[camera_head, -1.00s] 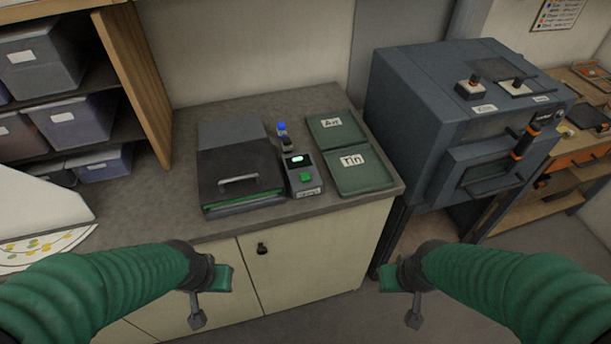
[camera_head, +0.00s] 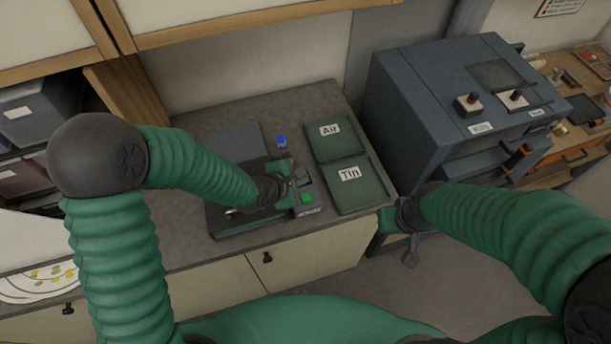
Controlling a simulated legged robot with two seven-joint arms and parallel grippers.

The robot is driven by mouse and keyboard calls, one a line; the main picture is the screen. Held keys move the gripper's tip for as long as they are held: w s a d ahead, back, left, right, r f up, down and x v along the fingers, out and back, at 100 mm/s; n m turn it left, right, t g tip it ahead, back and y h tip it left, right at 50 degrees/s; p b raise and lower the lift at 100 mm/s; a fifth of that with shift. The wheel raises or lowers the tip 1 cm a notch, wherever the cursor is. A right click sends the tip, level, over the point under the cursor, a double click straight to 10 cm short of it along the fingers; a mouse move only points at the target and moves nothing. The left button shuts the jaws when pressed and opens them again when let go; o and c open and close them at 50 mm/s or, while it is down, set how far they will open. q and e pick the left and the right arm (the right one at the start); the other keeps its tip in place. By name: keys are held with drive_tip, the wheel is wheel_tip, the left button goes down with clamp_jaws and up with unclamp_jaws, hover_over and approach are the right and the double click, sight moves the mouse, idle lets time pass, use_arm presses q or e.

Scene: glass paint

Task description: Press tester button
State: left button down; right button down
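The tester (camera_head: 309,210) is a small dark box with a grey front edge on the counter, left of the Tin tray. Its green button (camera_head: 307,197) shows on top. My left gripper (camera_head: 287,182) is over the tester's left and back part, close beside the button, and hides much of the box and its display. I cannot tell whether it touches the tester or how far its fingers are apart. My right gripper (camera_head: 399,238) is open and empty, in front of the counter's right end.
The Air tray (camera_head: 334,141) and Tin tray (camera_head: 358,190) lie right of the tester. A black case (camera_head: 235,222) lies left, partly under my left arm. A small blue-topped item (camera_head: 281,141) stands behind. A grey kiln-like machine (camera_head: 420,110) stands right, and shelves with bins (camera_head: 40,105) stand left.

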use_arm(q)
drive_tip(key=b, duration=0.8)
hover_over(304, 199)
drive_tip(key=shift+n, duration=0.3)
wheel_tip(304, 199, down, 6)
drive_tip(key=shift+f, duration=0.25)
drive_tip(key=shift+s+f, duration=0.1)
drive_tip(key=shift+f, duration=0.65)
drive_tip(key=shift+f+b, duration=0.2)
drive_tip(key=shift+b, duration=0.1)
idle(0.5)
